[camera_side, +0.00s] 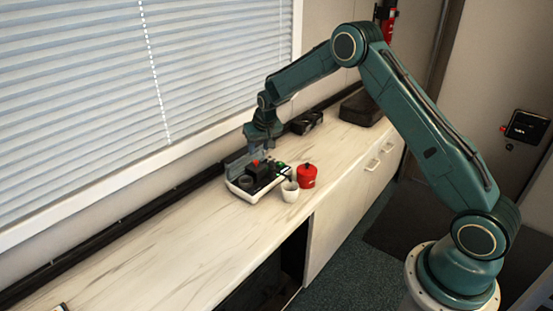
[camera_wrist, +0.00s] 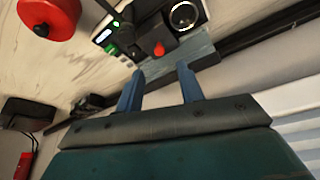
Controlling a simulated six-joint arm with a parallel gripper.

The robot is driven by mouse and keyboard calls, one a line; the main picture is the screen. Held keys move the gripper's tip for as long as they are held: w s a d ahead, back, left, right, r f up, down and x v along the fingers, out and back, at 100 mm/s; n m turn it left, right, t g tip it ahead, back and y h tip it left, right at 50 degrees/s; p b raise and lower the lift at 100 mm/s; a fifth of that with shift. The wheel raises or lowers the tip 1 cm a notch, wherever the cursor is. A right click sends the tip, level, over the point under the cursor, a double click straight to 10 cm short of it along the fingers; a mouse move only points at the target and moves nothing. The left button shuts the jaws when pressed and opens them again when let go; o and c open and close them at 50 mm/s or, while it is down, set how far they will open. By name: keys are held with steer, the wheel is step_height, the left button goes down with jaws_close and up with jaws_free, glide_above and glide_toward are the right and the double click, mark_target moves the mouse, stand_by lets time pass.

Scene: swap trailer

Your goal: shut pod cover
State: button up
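A small pod machine (camera_side: 245,190) with a white base, black body and red knob stands on the worktop. In the wrist view the machine (camera_wrist: 192,14) is at the top, with its red knob (camera_wrist: 159,49) and a round ring (camera_wrist: 184,16). A grey panel (camera_side: 236,162), which looks like the raised cover, stands along its window side. It also shows in the wrist view (camera_wrist: 198,48) just ahead of the fingers. My gripper (camera_wrist: 159,72) has its two blue fingers apart with nothing visibly held. In the side view it hangs above the machine, at the panel; whether it touches is unclear.
Dark items (camera_side: 306,122) lie behind, and the window blind is close on the left.

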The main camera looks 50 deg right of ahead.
mark_target(256, 161)
steer(key=shift+x, duration=3.3)
steer(key=shift+w, duration=0.1)
steer(key=shift+c, duration=0.5)
jaws_close()
